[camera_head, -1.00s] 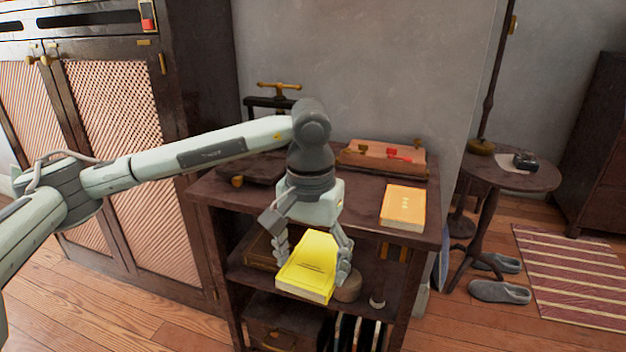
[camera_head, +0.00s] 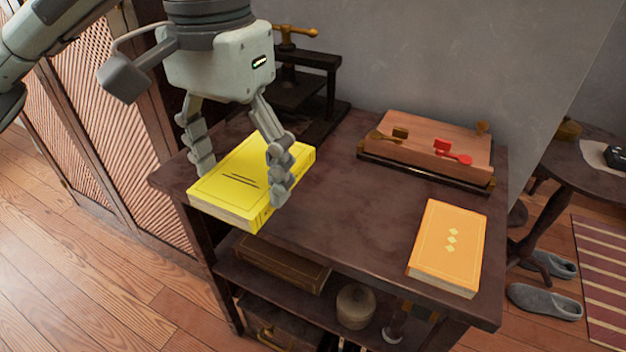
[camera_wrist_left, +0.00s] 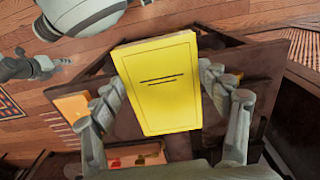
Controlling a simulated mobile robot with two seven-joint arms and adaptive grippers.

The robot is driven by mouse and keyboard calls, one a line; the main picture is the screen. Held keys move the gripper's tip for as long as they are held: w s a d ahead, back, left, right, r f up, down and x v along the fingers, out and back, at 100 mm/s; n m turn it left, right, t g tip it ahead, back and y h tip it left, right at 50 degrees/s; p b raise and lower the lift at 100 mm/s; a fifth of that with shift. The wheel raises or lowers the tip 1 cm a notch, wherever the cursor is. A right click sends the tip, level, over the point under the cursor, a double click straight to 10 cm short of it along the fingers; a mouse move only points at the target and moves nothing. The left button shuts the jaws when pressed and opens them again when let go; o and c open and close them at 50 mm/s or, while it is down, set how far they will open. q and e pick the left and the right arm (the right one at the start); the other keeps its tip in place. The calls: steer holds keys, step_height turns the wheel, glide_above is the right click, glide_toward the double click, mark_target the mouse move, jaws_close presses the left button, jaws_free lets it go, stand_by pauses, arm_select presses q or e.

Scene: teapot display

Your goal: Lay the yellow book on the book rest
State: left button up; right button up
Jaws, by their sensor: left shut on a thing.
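The yellow book (camera_head: 232,186) has a plain cover with two dark lines. My left gripper (camera_head: 242,180) is shut on it, one finger along each long side. The book is nearly level over the left front part of the dark cabinet top (camera_head: 330,215); I cannot tell how large any gap below is. In the left wrist view the yellow book (camera_wrist_left: 160,85) sits between the fingers (camera_wrist_left: 165,95). A sloped wooden board with a front ledge, seemingly the book rest (camera_head: 415,135), stands at the back right, with red and brass pieces on it.
An orange book (camera_head: 449,248) lies at the right front of the cabinet top. A dark press with a brass handle (camera_head: 296,38) stands at the back left. The top's middle is clear. Below, a shelf holds a brown box (camera_head: 283,264) and a round pot (camera_head: 356,305).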

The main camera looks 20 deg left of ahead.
arm_select(q)
glide_toward(335, 234)
steer(key=s+a, duration=0.2)
steer(key=a, duration=0.1)
steer(key=shift+w+d+f+p, duration=0.2)
steer(key=shift+w+d+f, duration=0.2)
steer(key=shift+d, duration=0.15)
steer(key=shift+w+d+f+p, duration=0.2)
steer(key=shift+w+d+f, duration=0.15)
steer(key=shift+d, duration=0.2)
steer(key=shift+w+d+f, duration=0.15)
steer(key=shift+d+f, duration=0.05)
steer(key=shift+d, duration=0.05)
steer(key=shift+w+d+f, duration=0.1)
steer(key=shift+f, duration=0.15)
step_height(335, 234, down, 3)
steer(key=shift+f, duration=0.4)
arm_select(e)
steer(key=shift+w+a+f, duration=0.1)
steer(key=shift+w+f, duration=0.05)
steer(key=shift+f, duration=0.65)
steer(key=shift+w+f, duration=0.1)
steer(key=shift+f, duration=0.65)
